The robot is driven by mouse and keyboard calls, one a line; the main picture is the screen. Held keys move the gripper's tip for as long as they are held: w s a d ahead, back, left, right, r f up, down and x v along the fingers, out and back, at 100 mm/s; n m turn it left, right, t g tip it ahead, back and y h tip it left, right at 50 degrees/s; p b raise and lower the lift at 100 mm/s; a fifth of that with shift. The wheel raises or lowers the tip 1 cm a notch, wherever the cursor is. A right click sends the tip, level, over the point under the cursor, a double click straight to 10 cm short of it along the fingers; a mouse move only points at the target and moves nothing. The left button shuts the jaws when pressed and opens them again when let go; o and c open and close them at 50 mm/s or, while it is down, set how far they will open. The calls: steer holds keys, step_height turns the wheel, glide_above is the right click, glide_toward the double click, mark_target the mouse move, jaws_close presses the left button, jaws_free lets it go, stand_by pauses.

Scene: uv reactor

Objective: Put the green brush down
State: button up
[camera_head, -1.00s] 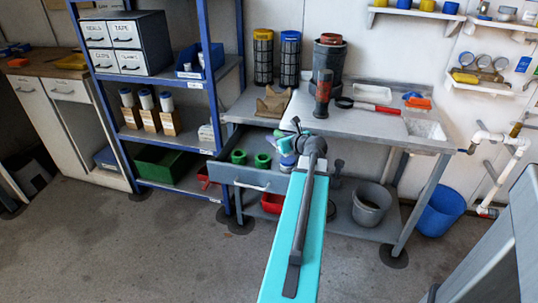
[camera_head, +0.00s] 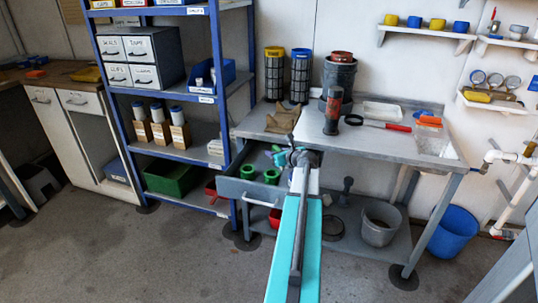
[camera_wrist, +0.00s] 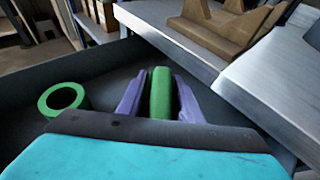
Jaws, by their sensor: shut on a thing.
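The green brush (camera_wrist: 160,92) shows in the wrist view as an upright green piece between the two purple fingers of my gripper (camera_wrist: 160,100). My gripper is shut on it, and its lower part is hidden. In the head view my gripper (camera_head: 286,158) is over the open grey drawer (camera_head: 238,189) of the workbench, and I cannot make out the brush clearly there. A green ring (camera_wrist: 63,100) lies left of the fingers in the wrist view. The head view shows two green ring-like things in the drawer, a left one (camera_head: 248,171) and a right one (camera_head: 271,177).
The metal workbench (camera_head: 385,147) is just beyond the gripper. A brown rest (camera_head: 283,119), a dark cylinder with a red band (camera_head: 333,110) and a red-handled tool (camera_head: 388,125) are on it. The blue shelf rack (camera_head: 190,155) stands left. A grey bucket (camera_head: 379,222) sits below.

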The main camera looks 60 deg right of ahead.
mark_target(269, 159)
steer(key=shift+w+d+f, duration=0.25)
steer(key=shift+w, duration=0.25)
steer(key=shift+f+x, duration=0.15)
steer(key=shift+x, duration=0.8)
steer(key=shift+f+x, duration=0.15)
steer(key=shift+x, duration=0.75)
steer(key=shift+w+d+f+b, duration=0.1)
steer(key=shift+w+f+b, duration=0.1)
steer(key=shift+f+b, duration=0.15)
steer(key=shift+f, duration=0.15)
steer(key=o, duration=1.1)
steer(key=shift+c, duration=0.2)
steer(key=shift+p+v, duration=0.45)
steer(key=shift+v, duration=5.6)
steer(key=shift+w+r, duration=0.15)
steer(key=shift+r, duration=0.05)
